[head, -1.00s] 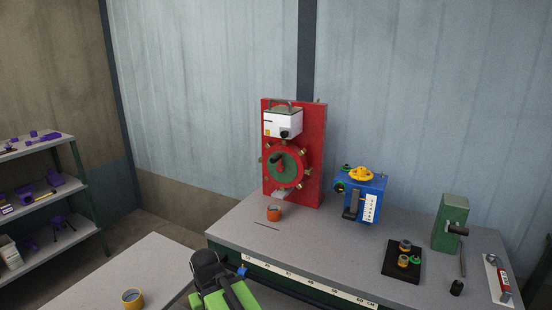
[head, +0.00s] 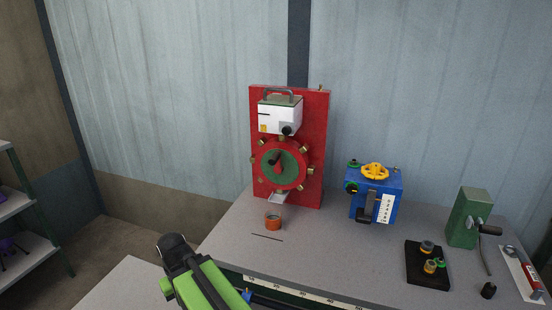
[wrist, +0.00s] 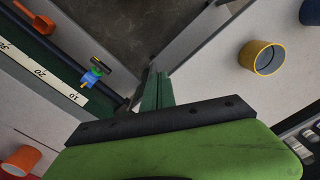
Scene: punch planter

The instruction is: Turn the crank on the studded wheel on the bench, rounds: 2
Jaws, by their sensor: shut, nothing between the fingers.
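The studded wheel (head: 298,177) is a red ring with brass studs and a green middle, mounted upright on a red panel (head: 316,115) at the back of the bench. Its crank (head: 274,158) has a dark knob, sitting a little up and left of the wheel's centre. My gripper (wrist: 155,122) shows in the wrist view as a green body with a black edge; it is shut and empty. It is well in front of the wheel and apart from it. The wheel is out of the wrist view, and the fingertips are hard to make out in the head view.
A white box (head: 279,115) sits above the wheel. An orange cup (head: 273,222) stands below it on the bench (head: 320,240). A blue box with a yellow handwheel (head: 374,171) and a green crank block (head: 467,218) stand to the right. A yellow-rimmed cup (wrist: 262,57) is on another table.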

